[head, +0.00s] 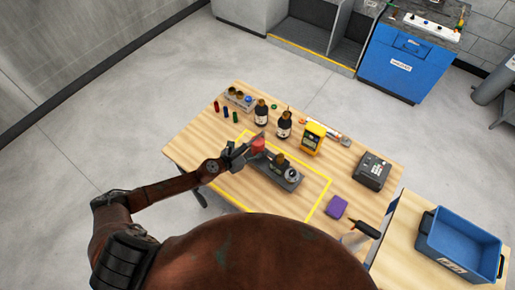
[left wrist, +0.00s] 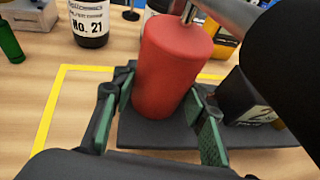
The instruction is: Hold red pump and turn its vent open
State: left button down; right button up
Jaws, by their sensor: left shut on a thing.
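The red pump (head: 258,145) stands upright at the left end of a dark grey base (head: 291,184) on the wooden table. My left gripper (head: 240,153) reaches it from the left. In the left wrist view the red pump (left wrist: 172,72) fills the space between the two green-padded fingers (left wrist: 158,122), which are shut on its body. A metal stem (left wrist: 188,12) rises from the pump's top. A grey bar passes at the upper right there, and I cannot tell whether it touches the pump. My right gripper is not identifiable in these views.
Two dark bottles (head: 262,114), a yellow device (head: 313,138) and a black device (head: 372,170) stand behind and right. A purple block (head: 337,207) lies at the front right. A blue crate (head: 459,244) sits on the side table. Yellow tape (head: 318,207) outlines the work area.

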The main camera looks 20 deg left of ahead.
aim_at(253, 155)
pick_arm(q)
jog(key=shift+w+f+b, duration=0.15)
jog(key=shift+f+b, duration=1.2)
jog(key=shift+b, duration=0.1)
pick_arm(e)
jog(key=shift+s+f, duration=0.15)
jog(key=shift+f, duration=1.4)
pick_arm(q)
jog(key=shift+f, duration=0.15)
jog(key=shift+s+f, duration=0.25)
jog(key=shift+f, duration=0.05)
